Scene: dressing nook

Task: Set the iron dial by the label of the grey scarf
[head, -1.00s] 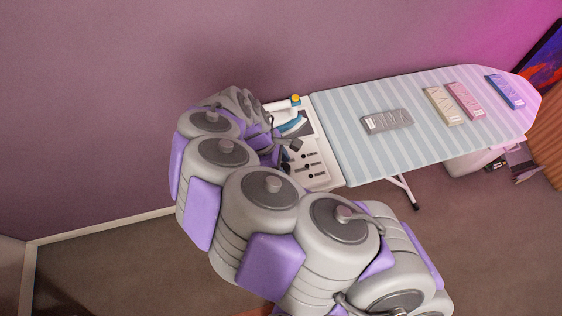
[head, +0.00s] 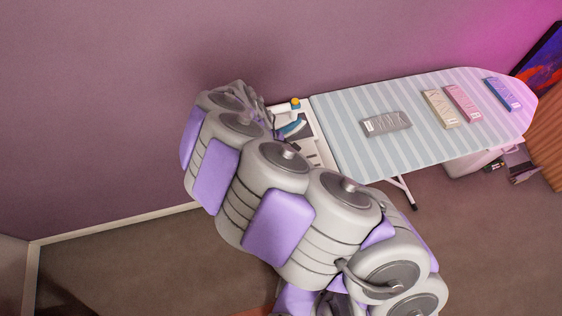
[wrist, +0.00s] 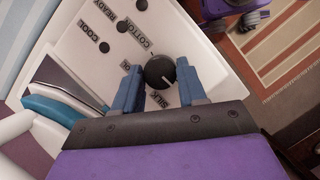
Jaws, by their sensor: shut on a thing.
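The black round dial (wrist: 159,71) sits on a white panel (head: 318,147) at the left end of the ironing board. My gripper (wrist: 152,84) has its two blue fingers on either side of the dial, closed on it. The dial's pale mark points to the lower right in the wrist view. Printed words around it include COTTON and SILK. The grey scarf (head: 387,123) lies folded on the board with a small white label at its left end, too small to read. The white and teal iron (head: 292,127) rests by the panel. My arm hides the gripper in the head view.
A cream (head: 440,108), a pink (head: 463,103) and a blue folded scarf (head: 503,93) lie farther right on the striped board (head: 350,150). The wall runs close behind. A box stands under the board. The floor at left is clear.

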